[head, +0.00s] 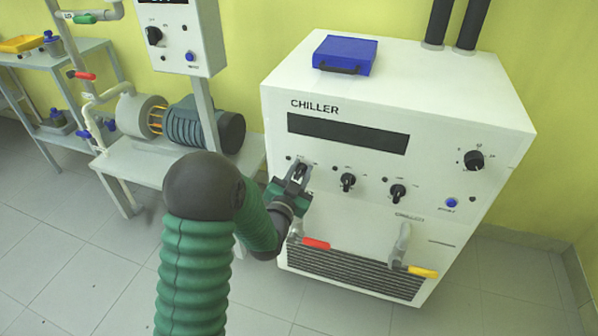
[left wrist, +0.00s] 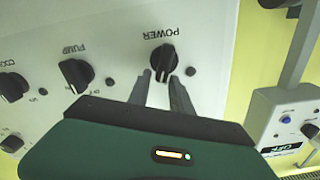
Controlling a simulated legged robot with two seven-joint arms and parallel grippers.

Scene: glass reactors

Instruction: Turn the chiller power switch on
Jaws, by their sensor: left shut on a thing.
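The white chiller (head: 290,95) stands at the right of the head view, with a dark display (head: 345,133) on its front. The power switch is a black knob (left wrist: 163,56) under the word POWER, which appears upside down in the left wrist view. My left gripper (head: 299,172) reaches the leftmost knob of the lower row, and its fingers hide much of that knob in the head view. In the left wrist view the fingertips (left wrist: 161,76) are shut on the power knob, one on each side. My right gripper is not in view.
The pump knob (head: 347,181) and another knob (head: 398,193) sit right of the power knob. A red-handled valve (head: 315,243) and a yellow-handled valve (head: 422,271) are below. A blue case (head: 345,53) lies on top. A motor (head: 195,122) stands on the left bench.

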